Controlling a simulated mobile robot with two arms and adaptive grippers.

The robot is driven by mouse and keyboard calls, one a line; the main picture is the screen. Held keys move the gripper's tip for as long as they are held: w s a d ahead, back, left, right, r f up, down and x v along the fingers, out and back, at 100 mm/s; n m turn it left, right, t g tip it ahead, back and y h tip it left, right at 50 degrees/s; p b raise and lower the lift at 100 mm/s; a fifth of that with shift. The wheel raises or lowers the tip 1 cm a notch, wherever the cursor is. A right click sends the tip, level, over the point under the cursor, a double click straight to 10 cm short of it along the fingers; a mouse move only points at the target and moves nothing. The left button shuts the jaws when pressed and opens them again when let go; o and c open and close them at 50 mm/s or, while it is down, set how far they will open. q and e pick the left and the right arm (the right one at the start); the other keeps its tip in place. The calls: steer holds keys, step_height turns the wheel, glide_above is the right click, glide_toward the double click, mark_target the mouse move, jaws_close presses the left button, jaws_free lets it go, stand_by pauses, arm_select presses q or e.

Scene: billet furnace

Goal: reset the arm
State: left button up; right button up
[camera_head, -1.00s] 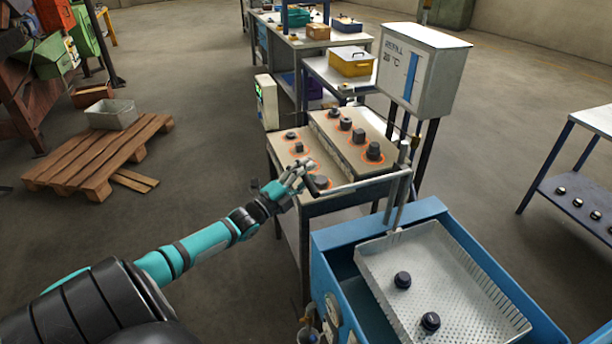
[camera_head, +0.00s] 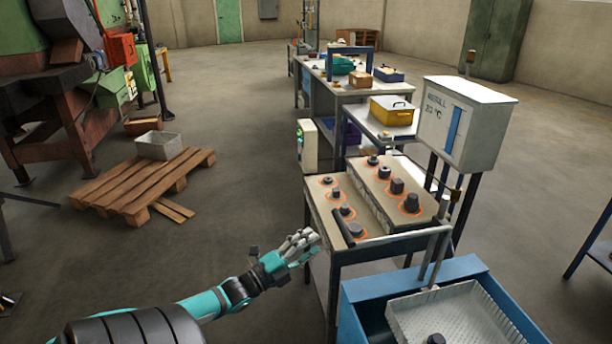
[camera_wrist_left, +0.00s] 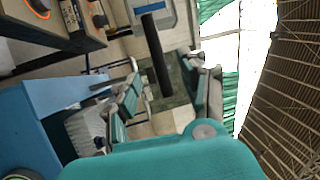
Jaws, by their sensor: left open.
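My left gripper (camera_head: 306,243) is open in the head view, just left of the near left corner of the heated table (camera_head: 325,222) and apart from it. Its arm comes in from the lower left, partly bent and low. In the left wrist view, the two fingers (camera_wrist_left: 163,75) stand apart. A dark bar (camera_wrist_left: 157,58) shows between them in the picture; I cannot tell how far off it is. A dark bar (camera_head: 343,228) also lies at the table's near edge in the head view. My right gripper is not in view.
Several dark billets with glowing orange rings, one of them here (camera_head: 412,203), stand on the table. A blue tank (camera_head: 355,305) with a perforated tray (camera_head: 470,315) is at the lower right. A control box (camera_head: 465,125) stands behind. A wooden pallet (camera_head: 140,185) lies left; floor between is clear.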

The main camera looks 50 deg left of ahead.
arm_select(q)
steer(key=shift+s, duration=0.5)
steer(key=shift+f, duration=0.15)
steer(key=s+d+f+n+g+y+b, duration=0.1)
steer(key=s+f+n+g, duration=0.25)
steer(key=f, duration=0.85)
steer(key=s+d+f+n+g+y+b, duration=0.1)
steer(key=s+f+n+g, duration=0.3)
steer(key=f, duration=0.9)
steer(key=s+d+f+n+g+y+b, duration=0.15)
steer(key=s+f, duration=0.35)
steer(key=f, duration=0.7)
steer(key=s+d+f+n+g+h+b, duration=0.2)
steer(key=s+d+f+n+g, duration=0.4)
steer(key=s+d+f, duration=1.6)
steer(key=s+g+b, duration=0.1)
steer(key=s+g, duration=0.2)
steer(key=g, duration=0.1)
steer(key=shift+n, duration=0.3)
steer(key=shift+w, duration=0.1)
